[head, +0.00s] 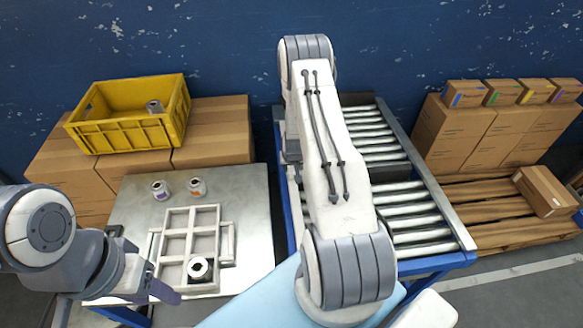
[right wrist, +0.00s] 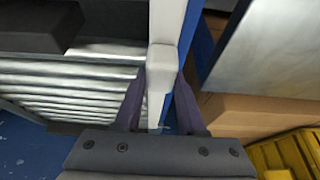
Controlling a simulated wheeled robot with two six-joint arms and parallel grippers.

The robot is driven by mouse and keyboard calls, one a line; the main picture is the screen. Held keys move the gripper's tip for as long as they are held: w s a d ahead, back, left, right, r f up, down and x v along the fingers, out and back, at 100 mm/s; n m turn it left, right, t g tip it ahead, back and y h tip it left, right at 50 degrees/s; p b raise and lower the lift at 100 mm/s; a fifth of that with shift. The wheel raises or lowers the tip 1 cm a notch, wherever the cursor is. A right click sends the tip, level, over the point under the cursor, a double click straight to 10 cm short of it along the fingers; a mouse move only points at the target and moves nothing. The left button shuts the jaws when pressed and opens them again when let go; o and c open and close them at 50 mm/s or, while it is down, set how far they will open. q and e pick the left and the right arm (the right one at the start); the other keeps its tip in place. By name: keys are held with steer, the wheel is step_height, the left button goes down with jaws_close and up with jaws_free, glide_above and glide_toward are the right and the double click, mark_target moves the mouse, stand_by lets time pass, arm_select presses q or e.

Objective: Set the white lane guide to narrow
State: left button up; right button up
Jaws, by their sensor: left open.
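The white lane guide (right wrist: 162,62) shows in the right wrist view as a pale upright piece beside the roller conveyor's edge. My right gripper (right wrist: 161,78) has its two dark fingers on either side of it, close against its sides, and looks shut on it. In the head view my right arm hides this gripper and most of the guide. My left gripper (head: 163,291) is open and empty at the lower left, beside the divided tray (head: 191,211).
The roller conveyor (head: 425,218) stands right of the metal table (head: 255,215). A yellow crate (head: 125,135) sits on boxes at the back left. More cartons (head: 455,130) and a pallet are on the right.

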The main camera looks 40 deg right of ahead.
jaws_close()
stand_by(1.1)
